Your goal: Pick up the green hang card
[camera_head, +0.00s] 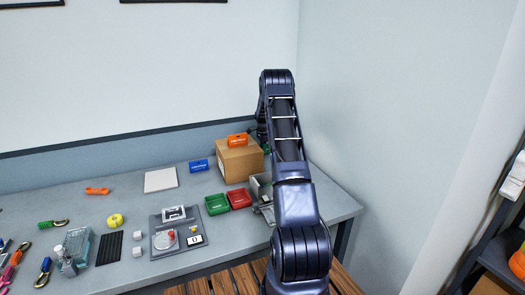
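A small green piece (267,149) shows just right of the cardboard box, at the left edge of my arm. It may be the green hang card, but most of it is hidden and I cannot make out its shape. My arm rises in front of it and bends down again behind its own links. Dark parts of the arm's far end (261,132) show just above the green piece. The fingers are hidden, so I cannot tell whether they are open or touch it.
An orange card (237,140) stands on the cardboard box (240,162), and a blue card (198,165) is left of it. Green (217,204) and red (240,198) trays stand in front. A grey device (178,241) and several clips occupy the table's left. Walls close off the back and right.

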